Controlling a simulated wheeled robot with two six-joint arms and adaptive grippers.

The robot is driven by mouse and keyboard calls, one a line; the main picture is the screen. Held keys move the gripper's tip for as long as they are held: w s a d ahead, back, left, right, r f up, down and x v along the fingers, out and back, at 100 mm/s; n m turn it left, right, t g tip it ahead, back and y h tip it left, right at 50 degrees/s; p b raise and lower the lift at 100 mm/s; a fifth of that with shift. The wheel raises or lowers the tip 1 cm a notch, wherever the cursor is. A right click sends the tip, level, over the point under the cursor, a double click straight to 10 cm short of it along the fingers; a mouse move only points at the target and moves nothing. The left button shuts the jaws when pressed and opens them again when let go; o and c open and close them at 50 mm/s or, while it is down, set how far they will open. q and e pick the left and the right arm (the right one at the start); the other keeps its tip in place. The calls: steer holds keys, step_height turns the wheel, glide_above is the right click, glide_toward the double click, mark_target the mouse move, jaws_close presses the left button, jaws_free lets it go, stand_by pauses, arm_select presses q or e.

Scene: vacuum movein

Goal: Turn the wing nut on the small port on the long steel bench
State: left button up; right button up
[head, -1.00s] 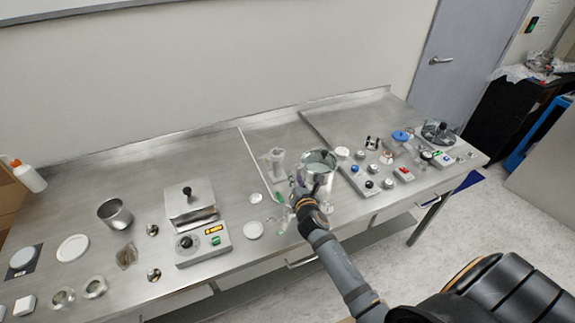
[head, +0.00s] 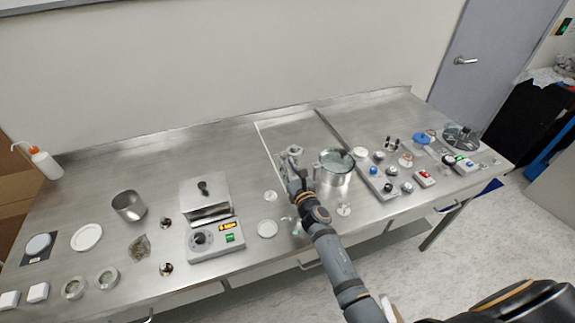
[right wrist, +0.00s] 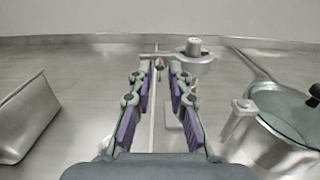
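The long steel bench (head: 150,180) runs across the head view. A small grey metal fitting, which looks like the small port (right wrist: 195,55), stands just beyond and right of my right fingertips in the right wrist view. Its top also shows in the head view (head: 292,149). My right gripper (right wrist: 161,68) is open, with its two purple-padded fingers apart. A small part (right wrist: 159,64) shows between or behind the fingertips; I cannot tell whether it is the wing nut or whether the fingers touch it. In the head view the right gripper (head: 290,164) partly covers the port. My left gripper is not in view.
A steel pot with a glass lid (head: 336,164) stands close right of the right gripper. A lidded steel box unit (head: 205,195) is at left. Several knobs and switches (head: 390,187) sit on the right part. Bare steel lies behind.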

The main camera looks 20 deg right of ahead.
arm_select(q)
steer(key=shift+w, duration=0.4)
arm_select(e)
steer(key=shift+w, duration=0.45)
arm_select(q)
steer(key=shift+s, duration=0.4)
arm_select(e)
jaws_close()
